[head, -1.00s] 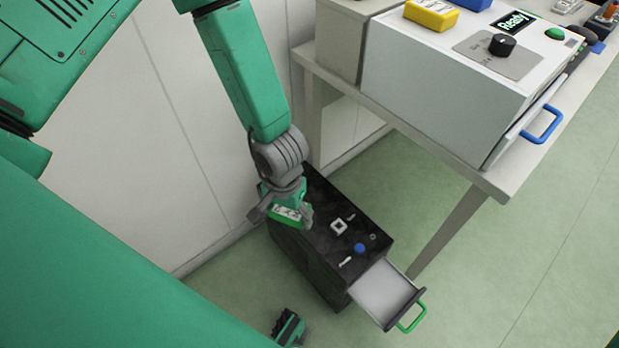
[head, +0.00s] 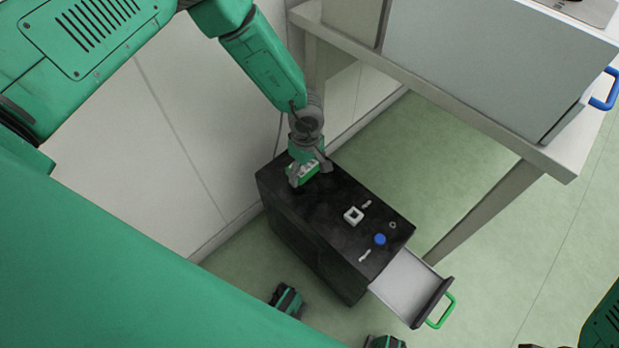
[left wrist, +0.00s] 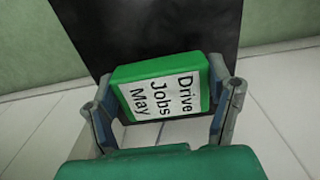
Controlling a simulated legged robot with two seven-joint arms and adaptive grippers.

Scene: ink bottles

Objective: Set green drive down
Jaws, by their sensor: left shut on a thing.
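The green drive (head: 302,171) is held in my left gripper (head: 307,174), over the far left end of the black cabinet's top. In the left wrist view the green drive (left wrist: 163,66) sits between the two fingers, with a white label reading "Drive Jobs May" facing the camera. The black cabinet (head: 330,212) fills the space behind it there. I cannot tell whether the drive touches the cabinet top. My right gripper is not in view.
On the cabinet top lie a white square ring (head: 353,215), a blue round piece (head: 380,239) and small bits. The cabinet's drawer (head: 408,283), with a green handle (head: 440,311), stands open. A white table (head: 470,118) stands behind right.

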